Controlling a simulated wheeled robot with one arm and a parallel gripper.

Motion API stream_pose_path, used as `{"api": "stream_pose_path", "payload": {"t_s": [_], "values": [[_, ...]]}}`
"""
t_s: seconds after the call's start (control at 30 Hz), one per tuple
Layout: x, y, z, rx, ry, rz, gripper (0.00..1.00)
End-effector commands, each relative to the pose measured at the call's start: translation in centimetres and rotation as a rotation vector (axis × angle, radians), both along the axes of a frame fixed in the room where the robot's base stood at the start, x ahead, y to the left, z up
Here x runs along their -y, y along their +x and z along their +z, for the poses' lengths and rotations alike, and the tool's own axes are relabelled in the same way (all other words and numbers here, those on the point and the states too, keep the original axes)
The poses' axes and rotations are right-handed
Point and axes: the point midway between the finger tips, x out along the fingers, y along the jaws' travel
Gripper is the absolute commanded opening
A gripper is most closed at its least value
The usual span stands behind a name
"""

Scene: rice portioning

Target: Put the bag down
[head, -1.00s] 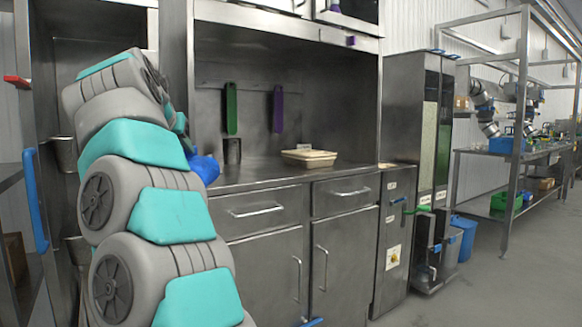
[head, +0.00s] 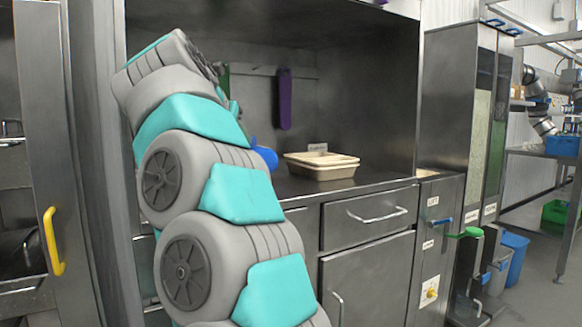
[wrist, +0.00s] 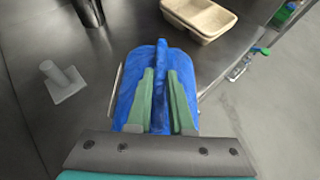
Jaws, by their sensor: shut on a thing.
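The blue bag (wrist: 124,100) is in the wrist view, held between the two green fingers of my gripper (wrist: 162,75). The gripper is shut on it. The bag hangs over or near the steel counter (wrist: 75,25); I cannot tell whether it touches. In the head view a small blue part of the bag (head: 265,156) shows just right of my arm, at counter height. The rest of the bag and the gripper are hidden behind my arm there.
A grey post on a base (wrist: 62,82) stands left of the bag. A dark cylinder (wrist: 88,12) is farther back. Dispensers (head: 465,110) stand right of the counter.

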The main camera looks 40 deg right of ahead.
Motion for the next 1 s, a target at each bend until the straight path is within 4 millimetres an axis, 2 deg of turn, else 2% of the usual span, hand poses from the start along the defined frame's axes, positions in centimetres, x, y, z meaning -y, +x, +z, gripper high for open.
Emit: {"api": "stream_pose_path", "payload": {"t_s": [0.6, 0.8, 1.0], "values": [[11.0, 5.2, -0.7, 0.001, -0.003, -0.005, 0.0], [13.2, 6.4, -1.1, -0.002, -0.002, -0.003, 0.0], [14.0, 6.7, -1.3, 0.001, -0.001, -0.001, 0.0]]}}
